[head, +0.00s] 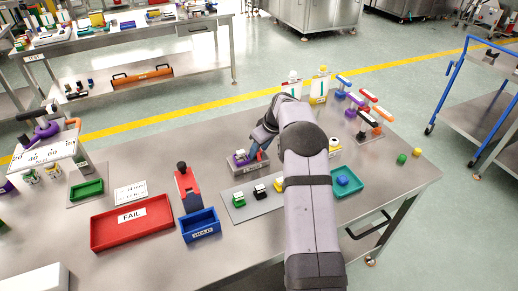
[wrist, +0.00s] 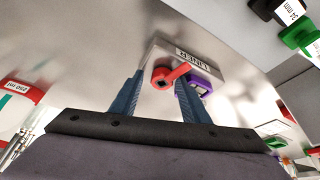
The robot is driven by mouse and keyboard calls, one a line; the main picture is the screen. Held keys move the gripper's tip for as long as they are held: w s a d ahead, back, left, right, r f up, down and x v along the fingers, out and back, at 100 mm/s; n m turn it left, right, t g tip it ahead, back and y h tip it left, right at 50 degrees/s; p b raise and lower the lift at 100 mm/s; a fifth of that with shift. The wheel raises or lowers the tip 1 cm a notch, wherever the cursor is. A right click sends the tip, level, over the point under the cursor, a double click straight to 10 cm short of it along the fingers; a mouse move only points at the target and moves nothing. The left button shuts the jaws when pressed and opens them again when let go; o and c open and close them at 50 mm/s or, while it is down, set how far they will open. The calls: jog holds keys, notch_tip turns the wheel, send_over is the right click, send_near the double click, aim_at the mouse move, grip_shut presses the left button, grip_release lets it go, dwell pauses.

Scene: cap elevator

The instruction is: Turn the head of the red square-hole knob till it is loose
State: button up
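The red knob (wrist: 163,80) shows in the wrist view with a dark square hole in its round head and a bar pointing up and right. It lies between the two blue fingertips of my gripper (wrist: 157,82). The fingers are apart, with a gap on the left of the knob; I cannot tell whether the right finger touches it. In the head view my gripper (head: 258,143) reaches down beside a purple-based fixture (head: 238,165) with a white block on it. The knob is mostly hidden there by the gripper.
A labelled plate (wrist: 195,52) and a purple part (wrist: 205,83) sit close behind the knob. In front stand a grey strip (head: 237,213) with coloured caps, a blue bin (head: 201,226), a red FAIL tray (head: 130,224) and a teal tray (head: 347,184). Bottles (head: 319,86) stand behind.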

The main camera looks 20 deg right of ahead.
jog(key=shift+a+r, duration=0.15)
jog(key=shift+a, duration=0.15)
jog(key=shift+p, duration=0.3)
